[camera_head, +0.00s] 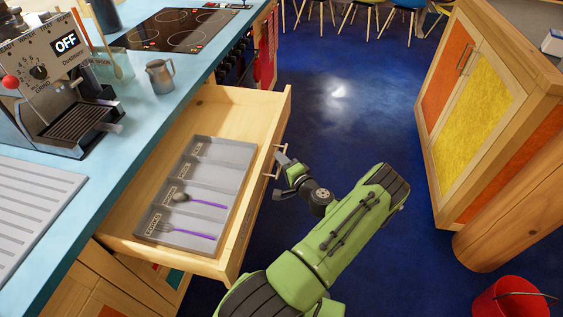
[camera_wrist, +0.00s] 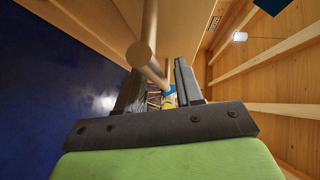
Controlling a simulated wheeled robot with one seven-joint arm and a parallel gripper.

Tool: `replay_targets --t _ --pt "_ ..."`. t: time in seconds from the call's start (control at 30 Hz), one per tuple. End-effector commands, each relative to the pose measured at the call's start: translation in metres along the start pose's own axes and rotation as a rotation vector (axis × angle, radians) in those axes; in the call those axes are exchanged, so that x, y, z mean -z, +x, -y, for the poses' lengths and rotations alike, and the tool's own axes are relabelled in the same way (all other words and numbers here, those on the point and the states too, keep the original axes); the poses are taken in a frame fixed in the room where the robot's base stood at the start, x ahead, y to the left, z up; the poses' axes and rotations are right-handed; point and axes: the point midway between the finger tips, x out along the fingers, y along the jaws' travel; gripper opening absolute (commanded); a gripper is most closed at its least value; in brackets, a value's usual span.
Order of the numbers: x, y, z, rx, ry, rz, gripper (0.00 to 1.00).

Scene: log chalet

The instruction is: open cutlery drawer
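The cutlery drawer (camera_head: 284,120) is pulled far out from under the blue worktop. A grey cutlery tray (camera_head: 226,150) lies in it, with a purple-handled spoon (camera_head: 200,202) and a purple-handled fork (camera_head: 190,232) in labelled compartments. The wooden bar handle (camera_head: 278,158) is on the drawer's front. My gripper (camera_head: 284,172) is at this handle, outside the drawer front. In the wrist view, its black fingers (camera_wrist: 162,88) stand apart with a visible gap, and the handle (camera_wrist: 150,25) reaches down towards that gap. Whether a finger touches the handle is unclear.
A coffee machine (camera_head: 62,75), a metal jug (camera_head: 160,76) and a hob (camera_head: 180,28) are on the worktop (camera_head: 150,115). A wooden cabinet (camera_head: 495,110) and a red bucket (camera_head: 512,300) stand at right. Blue floor (camera_head: 350,110) lies clear between the drawer and cabinet.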

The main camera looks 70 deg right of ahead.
Motion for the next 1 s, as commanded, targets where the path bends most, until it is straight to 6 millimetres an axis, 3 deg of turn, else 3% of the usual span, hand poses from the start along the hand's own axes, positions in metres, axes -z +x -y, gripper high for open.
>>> replay_targets --t 0.53,0.7,1.0 --pt "0.001 -0.136 0.001 -0.001 0.002 -0.005 0.36" --pt "0.000 -0.153 0.001 0.000 0.001 -0.001 0.36" --pt "0.000 -0.154 0.000 0.000 0.001 -0.001 0.36"
